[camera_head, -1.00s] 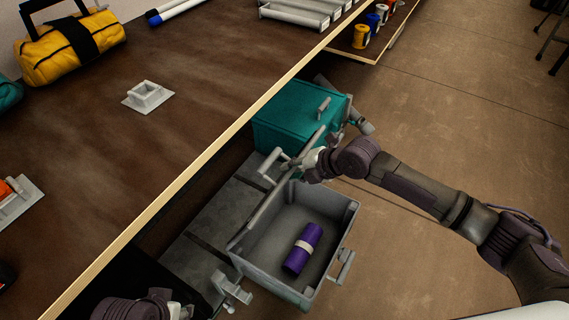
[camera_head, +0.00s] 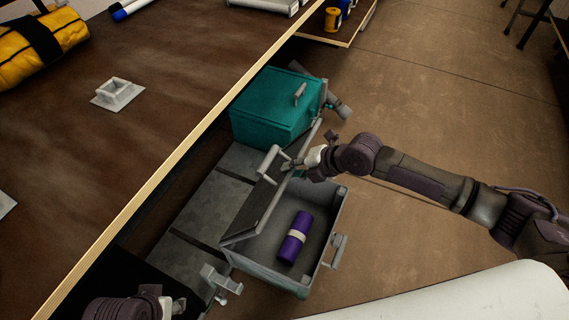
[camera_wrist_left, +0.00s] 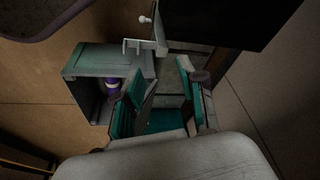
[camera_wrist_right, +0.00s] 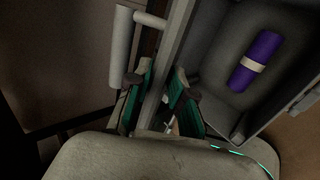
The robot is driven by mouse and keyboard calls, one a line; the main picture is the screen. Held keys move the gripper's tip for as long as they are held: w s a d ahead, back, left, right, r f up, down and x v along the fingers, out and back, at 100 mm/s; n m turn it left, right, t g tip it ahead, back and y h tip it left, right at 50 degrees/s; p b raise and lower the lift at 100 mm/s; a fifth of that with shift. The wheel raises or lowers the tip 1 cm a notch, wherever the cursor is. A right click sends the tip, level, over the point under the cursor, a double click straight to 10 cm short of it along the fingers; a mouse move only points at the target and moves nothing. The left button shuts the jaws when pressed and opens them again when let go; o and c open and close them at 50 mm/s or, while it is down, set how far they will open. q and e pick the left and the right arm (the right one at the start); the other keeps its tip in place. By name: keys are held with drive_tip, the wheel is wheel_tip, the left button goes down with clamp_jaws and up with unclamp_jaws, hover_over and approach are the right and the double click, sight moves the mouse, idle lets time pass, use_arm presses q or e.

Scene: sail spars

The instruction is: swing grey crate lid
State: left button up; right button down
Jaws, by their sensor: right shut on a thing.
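The grey crate (camera_head: 335,215) stands open below the bench with a purple roll (camera_head: 297,236) with a pale band inside. Its grey lid (camera_head: 255,208) stands on edge, tilted over the left part of the crate, with a bar handle (camera_head: 268,162) on its outer side. My right gripper (camera_head: 298,165) is shut on the lid's edge near the handle. In the right wrist view the lid's edge (camera_wrist_right: 180,40) runs between the fingers (camera_wrist_right: 163,78). My left gripper (camera_wrist_left: 180,75) is open and empty, away from the crate (camera_wrist_left: 90,60); only part of it shows in the head view.
A closed teal crate (camera_head: 270,105) stands just behind the grey one. A grey latch-like bracket (camera_head: 220,283) sits at the near left. The brown bench (camera_head: 130,150) overhangs on the left. The floor (camera_head: 450,110) to the right is clear.

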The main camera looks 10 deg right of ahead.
use_arm(q)
drive_tip(key=shift+s+r, duration=0.4)
use_arm(e)
drive_tip(key=shift+s+d+f, duration=0.15)
drive_tip(key=shift+s+d, duration=0.2)
drive_tip(key=shift+d, duration=0.25)
drive_tip(key=shift+s+d+f, duration=0.15)
drive_tip(key=shift+s+d, duration=0.15)
drive_tip(key=shift+d, duration=0.25)
use_arm(q)
drive_tip(key=shift+a, duration=0.1)
drive_tip(key=w+d+t+b, duration=0.1)
drive_tip(key=w+t+b, duration=0.2)
drive_tip(key=w, duration=0.3)
drive_tip(key=shift+d+f+h, duration=0.15)
drive_tip(key=shift+d+h, duration=0.25)
use_arm(e)
drive_tip(key=s+d+f, duration=0.3)
drive_tip(key=d, duration=0.1)
drive_tip(key=shift+s+d+f, duration=0.15)
drive_tip(key=shift+s+d, duration=0.05)
drive_tip(key=shift+d, duration=0.15)
use_arm(q)
drive_tip(key=shift+w, duration=0.15)
use_arm(e)
drive_tip(key=shift+f, duration=0.1)
